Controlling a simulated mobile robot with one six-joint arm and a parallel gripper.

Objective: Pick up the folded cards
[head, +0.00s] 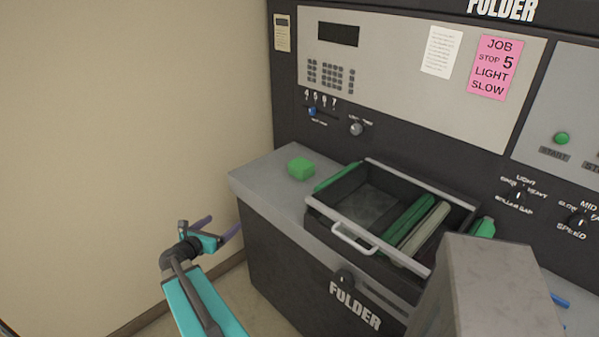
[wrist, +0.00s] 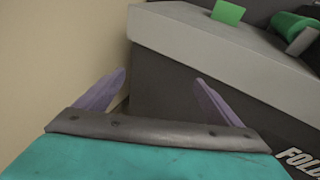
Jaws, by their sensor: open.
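A small green block (head: 301,168), which looks like the stack of folded cards, sits on the grey ledge at the left of the folder machine. No separate card edges can be made out on it. In the wrist view the green block (wrist: 228,12) shows at the top edge, partly cut off. My gripper (head: 222,224) is open and empty, left of the machine's cabinet and lower than the ledge. In the wrist view its two purple fingers (wrist: 160,78) are spread apart, with the cabinet's corner ahead, and the block lies beyond them to the upper right.
A dark tray (head: 322,212) with a pale handle (head: 355,240) and green and grey rollers (head: 408,222) lies right of the block. The grey ledge (head: 262,170) has a sharp front edge. A grey box-like shape (head: 490,290) blocks the lower right. A beige wall (head: 120,120) stands at left.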

